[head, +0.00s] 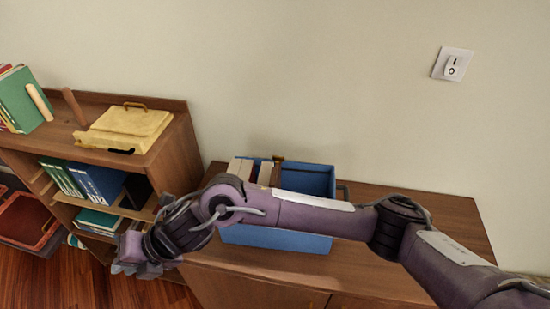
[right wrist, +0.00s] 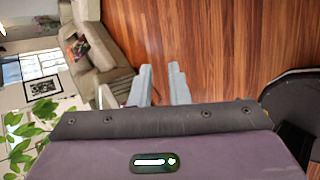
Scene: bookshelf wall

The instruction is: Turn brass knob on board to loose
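I cannot make out a brass knob or its board with certainty in either view. My right arm crosses the head view from the lower right, and its gripper (head: 135,262) hangs at the lower left, in front of the low bookshelf. In the right wrist view the two pale fingers of this gripper (right wrist: 160,72) stand apart with wooden floor between and beyond them, and nothing is held. My left gripper is in neither view.
A blue bin (head: 318,181) with books stands on a wooden cabinet (head: 425,215), partly behind my arm. The bookshelf (head: 172,152) carries a yellow box (head: 128,124) and several books. A switch plate (head: 453,64) is on the wall. A sofa (right wrist: 95,45) shows in the right wrist view.

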